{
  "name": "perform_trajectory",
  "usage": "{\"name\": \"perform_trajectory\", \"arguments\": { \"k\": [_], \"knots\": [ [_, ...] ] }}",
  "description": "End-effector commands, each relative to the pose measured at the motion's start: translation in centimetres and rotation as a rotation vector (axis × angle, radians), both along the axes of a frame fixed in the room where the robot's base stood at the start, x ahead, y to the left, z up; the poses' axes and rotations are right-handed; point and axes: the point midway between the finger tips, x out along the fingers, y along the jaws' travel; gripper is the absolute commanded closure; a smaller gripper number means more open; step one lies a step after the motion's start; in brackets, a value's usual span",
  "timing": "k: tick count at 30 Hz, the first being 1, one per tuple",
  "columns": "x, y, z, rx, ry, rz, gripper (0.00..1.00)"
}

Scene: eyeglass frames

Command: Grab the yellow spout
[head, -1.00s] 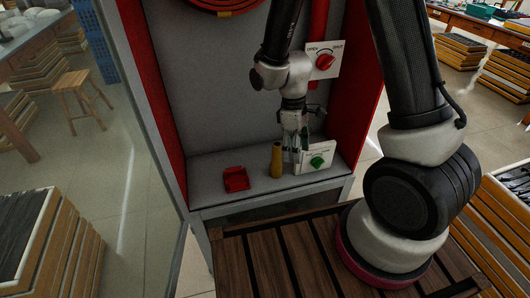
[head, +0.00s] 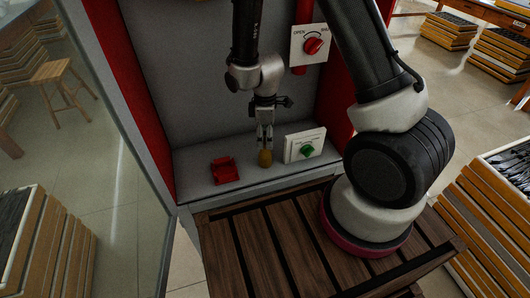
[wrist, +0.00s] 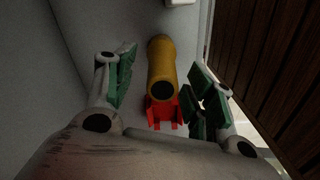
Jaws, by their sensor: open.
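The yellow spout (head: 265,159) stands on the grey shelf. In the head view its upper part is hidden by my gripper (head: 265,138), which points down over it. In the wrist view the spout (wrist: 162,65) shows between the two green-padded fingers of my gripper (wrist: 163,84), with its dark round opening facing the camera. The fingers are apart, with a visible gap on each side of the spout. No contact shows.
A red holder-like piece (head: 224,170) sits left of the spout. A white box with a green knob (head: 304,146) stands close on its right. A panel with a red valve knob (head: 312,45) is above right. Grey and red cabinet walls enclose the shelf.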

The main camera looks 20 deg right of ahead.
Motion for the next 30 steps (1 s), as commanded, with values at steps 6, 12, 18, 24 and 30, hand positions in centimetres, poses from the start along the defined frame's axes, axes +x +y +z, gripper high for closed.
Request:
{"name": "perform_trajectory", "arguments": {
  "k": [6,12,18,24,30],
  "knots": [
    [-0.3,0.1,-2.8,0.0,0.002,0.0,0.46],
    [-0.2,0.1,-3.0,0.001,0.0,-0.001,0.46],
    [-0.2,0.1,-3.0,0.0,0.0,-0.001,0.73],
    [-0.2,0.1,-3.0,0.0,0.0,-0.001,1.0],
    [-0.2,0.1,-3.0,0.001,0.0,-0.001,1.0]
  ]
}}
